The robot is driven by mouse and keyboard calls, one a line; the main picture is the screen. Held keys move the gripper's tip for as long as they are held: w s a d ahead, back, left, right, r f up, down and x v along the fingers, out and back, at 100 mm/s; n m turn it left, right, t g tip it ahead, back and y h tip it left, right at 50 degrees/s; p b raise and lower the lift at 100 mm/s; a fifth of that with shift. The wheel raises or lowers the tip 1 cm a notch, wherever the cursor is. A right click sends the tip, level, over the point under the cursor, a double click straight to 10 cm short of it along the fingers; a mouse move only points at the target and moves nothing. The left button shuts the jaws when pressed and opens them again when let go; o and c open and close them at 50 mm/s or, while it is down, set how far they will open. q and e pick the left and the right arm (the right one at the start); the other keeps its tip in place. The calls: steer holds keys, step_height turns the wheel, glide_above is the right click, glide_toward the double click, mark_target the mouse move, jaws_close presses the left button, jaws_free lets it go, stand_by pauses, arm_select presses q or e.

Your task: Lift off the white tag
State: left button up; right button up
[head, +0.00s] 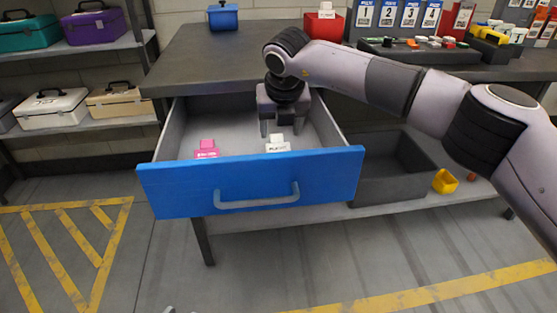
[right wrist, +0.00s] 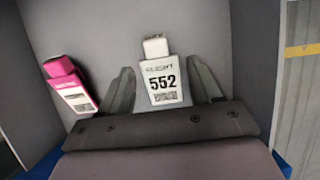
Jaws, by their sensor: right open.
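The white tag (head: 278,145) lies in the open blue-fronted drawer (head: 250,182), right of the middle. In the right wrist view the white tag (right wrist: 163,82) shows the number 552 and a printed code. My right gripper (head: 282,131) reaches down into the drawer, just behind and above the tag in the head view. Its fingers (right wrist: 165,88) are open, one on each side of the tag, with a visible gap to each. A pink tag (head: 207,149) lies to the left in the drawer.
The drawer walls (head: 329,125) stand close around the right gripper. The dark worktop (head: 215,55) is above, with a blue box (head: 223,18) and a red box (head: 322,27).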

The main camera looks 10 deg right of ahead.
mark_target(278, 142)
steer(key=x, duration=0.2)
steer(key=b+x, duration=0.1)
steer(key=x, duration=0.1)
steer(key=shift+s+a, duration=0.2)
steer(key=shift+x, duration=0.8)
arm_select(q)
steer(key=shift+w+d+f, duration=0.2)
steer(key=shift+d, duration=0.4)
arm_select(e)
steer(key=c, duration=0.7)
steer(key=shift+r, duration=0.1)
